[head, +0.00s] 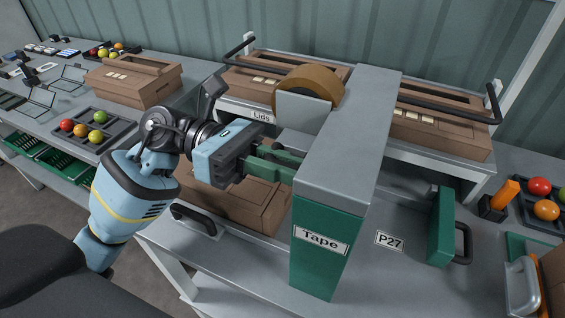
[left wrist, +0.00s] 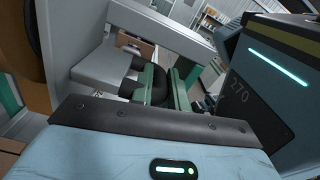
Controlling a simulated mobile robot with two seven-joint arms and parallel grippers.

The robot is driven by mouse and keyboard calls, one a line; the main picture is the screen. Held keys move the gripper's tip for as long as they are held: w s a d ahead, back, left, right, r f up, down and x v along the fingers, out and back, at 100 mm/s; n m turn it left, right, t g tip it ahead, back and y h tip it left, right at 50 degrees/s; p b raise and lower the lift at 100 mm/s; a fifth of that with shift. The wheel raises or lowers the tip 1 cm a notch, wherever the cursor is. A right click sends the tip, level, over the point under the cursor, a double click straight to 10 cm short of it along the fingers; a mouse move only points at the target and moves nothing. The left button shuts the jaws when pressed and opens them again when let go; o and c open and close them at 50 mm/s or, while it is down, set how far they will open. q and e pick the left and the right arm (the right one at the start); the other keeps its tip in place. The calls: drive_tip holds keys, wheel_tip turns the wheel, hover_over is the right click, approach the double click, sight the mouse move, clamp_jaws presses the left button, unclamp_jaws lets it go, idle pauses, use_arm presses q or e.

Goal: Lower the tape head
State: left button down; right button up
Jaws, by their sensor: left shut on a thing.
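The tape head is under the grey arch of the taping stand (head: 360,130), whose green post carries a "Tape" label. Its light grey plate (head: 302,113) and brown tape roll (head: 318,80) show beside the arch. My left gripper (head: 290,166) reaches in from the left, just under the tape head. In the left wrist view its green fingers (left wrist: 160,88) are shut on a black handle (left wrist: 133,86) beside the grey head block (left wrist: 103,68). In the head view the arch hides the handle and fingertips. My right gripper is not in view.
A brown carton (head: 238,202) lies below my left gripper. A black-handled green block (head: 440,226) stands right of the "P27" label. A shelf (head: 440,150) behind holds flat brown lids. A tomato tray (head: 92,140) and another carton (head: 133,82) are on the left table.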

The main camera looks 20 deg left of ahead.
use_arm(q)
drive_tip(key=shift+f, duration=0.1)
wheel_tip(320, 180, down, 6)
drive_tip(key=b, duration=0.4)
drive_tip(key=shift+b, duration=0.35)
drive_tip(key=c, duration=1.4)
unclamp_jaws()
drive_tip(key=shift+o, duration=0.2)
drive_tip(key=a+b, duration=0.1)
drive_tip(key=a, duration=0.6)
drive_tip(key=shift+a+b, duration=0.35)
drive_tip(key=shift+a, duration=0.05)
